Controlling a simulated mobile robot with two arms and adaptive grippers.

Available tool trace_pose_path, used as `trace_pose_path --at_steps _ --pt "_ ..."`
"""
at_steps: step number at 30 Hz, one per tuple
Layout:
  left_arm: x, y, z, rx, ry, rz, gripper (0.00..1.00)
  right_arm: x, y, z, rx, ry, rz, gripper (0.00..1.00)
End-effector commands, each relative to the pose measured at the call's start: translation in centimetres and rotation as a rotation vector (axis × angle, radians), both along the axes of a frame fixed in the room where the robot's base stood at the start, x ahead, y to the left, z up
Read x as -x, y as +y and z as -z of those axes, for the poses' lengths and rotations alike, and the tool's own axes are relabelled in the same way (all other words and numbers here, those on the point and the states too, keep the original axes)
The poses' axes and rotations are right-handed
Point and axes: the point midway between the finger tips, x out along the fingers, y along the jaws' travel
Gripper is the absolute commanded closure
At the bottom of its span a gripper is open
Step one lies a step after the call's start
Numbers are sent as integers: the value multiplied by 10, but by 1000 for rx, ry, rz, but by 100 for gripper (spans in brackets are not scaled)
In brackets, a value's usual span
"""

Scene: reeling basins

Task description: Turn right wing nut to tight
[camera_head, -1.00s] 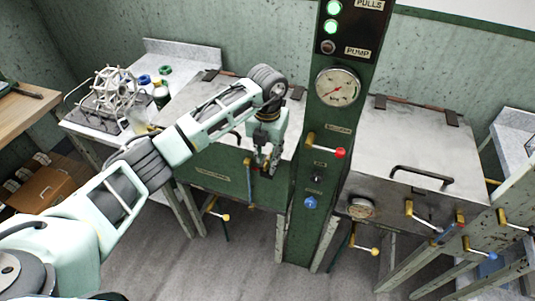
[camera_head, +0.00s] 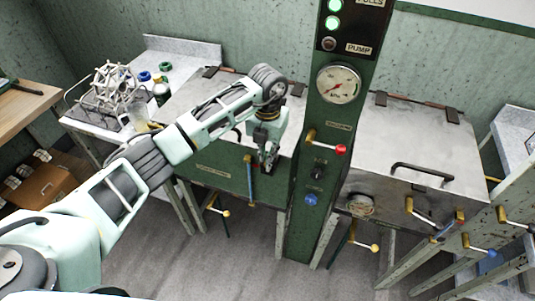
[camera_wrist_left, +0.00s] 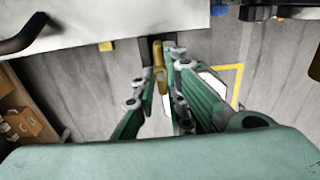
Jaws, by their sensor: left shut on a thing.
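My left gripper (camera_head: 268,166) is at the upper front edge of the left basin (camera_head: 222,165), close to the green column. In the left wrist view its fingers (camera_wrist_left: 158,82) stand either side of a brass wing nut (camera_wrist_left: 159,62) at the basin's front edge, and it is shut on this nut. In the head view the gripper hides the nut. How tight the nut is cannot be told. My right gripper is not in view.
The green column (camera_head: 322,215) with a gauge (camera_head: 338,83) and a red-knobbed lever (camera_head: 340,149) stands just right of the gripper. A blue-handled lever (camera_head: 249,178) is close on its left. The right basin (camera_head: 400,140) lies beyond the column.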

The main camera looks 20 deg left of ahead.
Motion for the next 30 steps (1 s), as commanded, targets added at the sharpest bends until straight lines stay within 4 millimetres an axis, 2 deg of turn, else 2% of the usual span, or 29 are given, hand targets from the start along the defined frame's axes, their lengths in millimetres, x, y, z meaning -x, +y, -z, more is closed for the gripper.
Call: trace_pose_path --at_steps 11,30 --pt "-1 0 2 2 -4 160 100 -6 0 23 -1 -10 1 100" --pt "-3 3 3 4 -5 755 100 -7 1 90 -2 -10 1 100"
